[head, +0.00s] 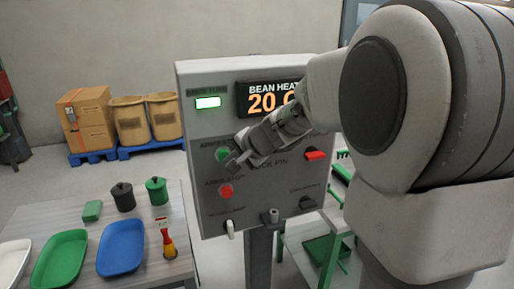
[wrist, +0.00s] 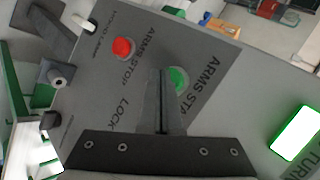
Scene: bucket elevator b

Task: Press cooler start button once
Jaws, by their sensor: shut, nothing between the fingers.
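A grey control panel (head: 208,130) stands in the middle of the head view. A round green button (head: 222,154) sits on its left half, labelled "ARMS START" as far as I can read. A red button (head: 226,191), labelled "ARMS STOP", is below it. No label reading "cooler" is legible. My gripper (head: 235,163) is shut and empty, its tips in front of the panel by the green button. In the wrist view the shut fingers (wrist: 161,75) overlap the left edge of the green button (wrist: 179,79). I cannot tell whether they touch it.
A table (head: 80,211) with trays and canisters stands at left. My arm hides the panel's upper right.

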